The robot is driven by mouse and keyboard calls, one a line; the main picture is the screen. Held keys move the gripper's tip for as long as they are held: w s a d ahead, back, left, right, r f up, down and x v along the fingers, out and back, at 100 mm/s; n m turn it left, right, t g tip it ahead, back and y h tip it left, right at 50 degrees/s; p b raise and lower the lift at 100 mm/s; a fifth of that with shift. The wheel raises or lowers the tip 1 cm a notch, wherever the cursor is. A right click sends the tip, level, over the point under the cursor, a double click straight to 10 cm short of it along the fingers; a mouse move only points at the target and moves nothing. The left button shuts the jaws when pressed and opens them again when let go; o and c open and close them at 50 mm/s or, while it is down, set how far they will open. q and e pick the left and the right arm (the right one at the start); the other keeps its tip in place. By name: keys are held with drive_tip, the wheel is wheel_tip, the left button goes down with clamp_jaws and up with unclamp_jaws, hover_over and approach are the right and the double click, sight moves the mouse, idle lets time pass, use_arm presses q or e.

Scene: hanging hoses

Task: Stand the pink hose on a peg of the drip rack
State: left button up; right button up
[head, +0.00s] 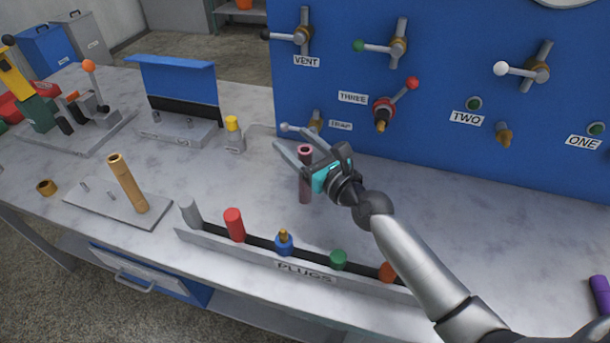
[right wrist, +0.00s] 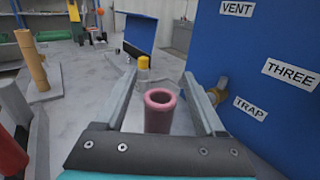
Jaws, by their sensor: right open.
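The pink hose (head: 305,185) is a short upright tube with an open top, near the front of the blue panel. It also shows in the right wrist view (right wrist: 160,112), between the two fingers. My right gripper (head: 280,137) is open around its upper part, fingers pointing left and away. I cannot tell whether the hose's lower end touches the bench. The drip rack (head: 115,209) appears to be the grey plate at left. A tan hose (head: 128,184) stands on it, and short bare pegs (head: 84,187) show beside that hose. My left gripper is not in view.
A plug rack (head: 250,256) labelled PLUGS lies along the bench front. A yellow-capped bottle (head: 234,135) and a blue-topped stand (head: 178,90) are behind. The blue panel (head: 440,120) carries valves and spigots. A tan ring (head: 46,187) lies left of the drip rack.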

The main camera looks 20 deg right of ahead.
drive_tip(key=shift+c, duration=0.3)
clamp_jaws()
idle(0.3)
idle(0.3)
